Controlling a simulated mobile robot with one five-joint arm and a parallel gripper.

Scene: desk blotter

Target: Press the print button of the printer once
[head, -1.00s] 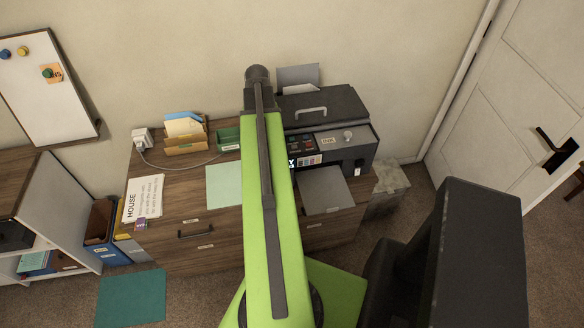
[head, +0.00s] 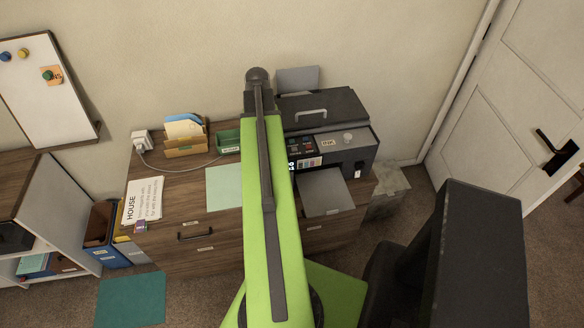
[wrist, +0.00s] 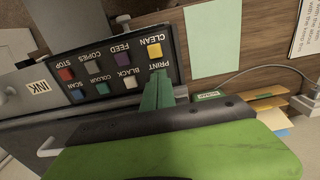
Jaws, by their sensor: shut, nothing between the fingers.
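The printer (head: 365,142) stands at the right of the desk in the head view. Its control panel (wrist: 88,60) fills the upper left of the wrist view, upside down, with two rows of coloured, labelled buttons. The PRINT label (wrist: 160,70) is at the panel's right end, beside the white BLACK button (wrist: 130,82). My gripper (wrist: 162,78) is shut and empty, its green fingertips right at the PRINT label. The fingers hide the print button, so I cannot tell whether they touch it. In the head view my arm hides most of the gripper.
A grey output tray (head: 325,192) juts from the printer's front. A pale green sheet (head: 224,187), a green tray (head: 228,142) and a letter holder (head: 184,145) lie to the left. A power cable (head: 185,168) crosses the desk.

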